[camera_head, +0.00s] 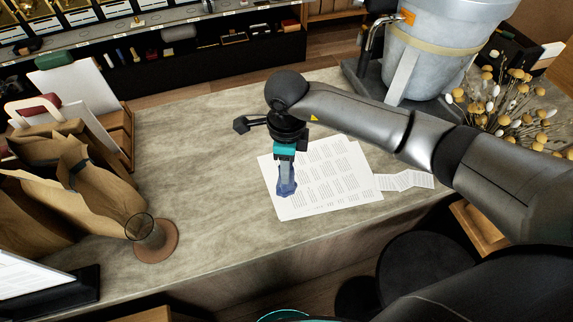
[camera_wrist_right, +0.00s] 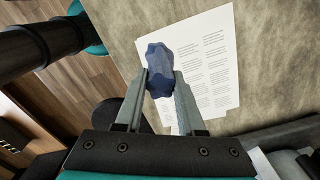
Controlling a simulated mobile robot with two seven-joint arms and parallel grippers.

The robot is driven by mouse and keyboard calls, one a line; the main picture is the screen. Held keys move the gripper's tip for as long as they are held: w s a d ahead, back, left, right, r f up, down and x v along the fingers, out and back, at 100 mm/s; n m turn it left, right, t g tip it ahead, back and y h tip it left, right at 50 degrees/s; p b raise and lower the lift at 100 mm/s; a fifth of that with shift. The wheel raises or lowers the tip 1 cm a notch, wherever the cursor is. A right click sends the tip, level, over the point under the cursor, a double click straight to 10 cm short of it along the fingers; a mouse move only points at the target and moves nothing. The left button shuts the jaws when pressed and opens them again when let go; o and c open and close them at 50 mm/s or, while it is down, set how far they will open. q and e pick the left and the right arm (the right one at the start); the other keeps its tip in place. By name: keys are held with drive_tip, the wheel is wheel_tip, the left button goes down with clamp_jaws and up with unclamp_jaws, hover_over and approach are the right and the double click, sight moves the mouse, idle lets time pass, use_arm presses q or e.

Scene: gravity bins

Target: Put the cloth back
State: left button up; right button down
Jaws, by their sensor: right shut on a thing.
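The cloth (camera_head: 287,188) is a small dark blue crumpled piece. My right gripper (camera_head: 286,180) is shut on it, over the printed paper sheets (camera_head: 335,165) on the counter. In the right wrist view the cloth (camera_wrist_right: 159,70) sits between the two fingertips of the right gripper (camera_wrist_right: 160,85), with the sheets (camera_wrist_right: 208,60) behind it. I cannot tell whether the cloth touches the paper. My left gripper does not show in the head view.
The stone-look counter (camera_head: 200,130) is clear left of the sheets. A glass on a round brown coaster (camera_head: 155,245) stands near the front left edge. Paper bags (camera_head: 85,195) stand at the left. A metal bucket (camera_head: 440,55) and dried flowers (camera_head: 510,105) are at the right.

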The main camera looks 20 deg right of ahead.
drive_tip(key=shift+f+b, duration=2.4)
drive_tip(key=shift+f, duration=0.45)
drive_tip(key=shift+f+b, duration=0.55)
drive_tip(key=shift+f, duration=0.05)
drive_tip(key=shift+c, duration=2.2)
unclamp_jaws()
wheel_tip(320, 180, up, 15)
drive_tip(key=shift+r+b, duration=0.15)
drive_tip(key=shift+b, duration=0.3)
